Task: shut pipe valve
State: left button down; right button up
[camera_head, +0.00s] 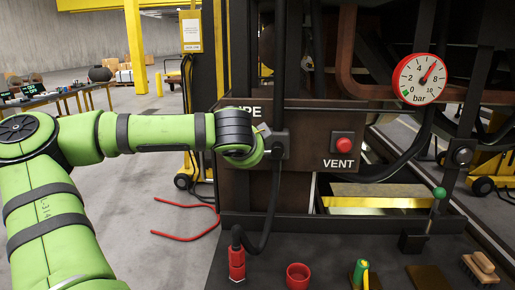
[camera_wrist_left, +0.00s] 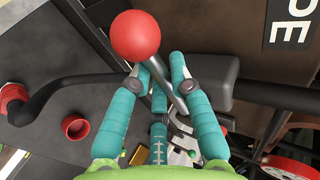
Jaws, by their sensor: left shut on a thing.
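In the left wrist view, the valve handle is a grey metal rod (camera_wrist_left: 168,88) with a red ball knob (camera_wrist_left: 136,36) on its end. My left gripper (camera_wrist_left: 158,67), with teal fingers, is shut on the rod just below the knob. A dark valve body (camera_wrist_left: 205,82) sits beside it, on the panel under the PIPE label (camera_wrist_left: 290,25). In the head view, my left wrist covers the handle and the gripper. Part of the dark valve body (camera_head: 278,146) shows right of the wrist, with a black hose hanging from it. My right gripper is not in view.
Right of the valve are a red VENT button (camera_head: 343,145) and a round pressure gauge (camera_head: 419,79) reading well above zero. A green-knobbed lever (camera_head: 438,194) stands farther right. The dark shelf below holds a red hose fitting (camera_head: 237,264), red cup (camera_head: 298,276) and brush (camera_head: 481,268).

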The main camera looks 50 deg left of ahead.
pick_arm(q)
jog(key=shift+r+m+g+y+p, duration=0.3)
jog(key=shift+r+p, duration=0.05)
jog(key=shift+p, duration=0.2)
jog(key=shift+a, duration=0.1)
jog(key=c, duration=1.4)
grip_release()
jog(key=v, duration=1.2)
jog(key=shift+f, duration=0.1)
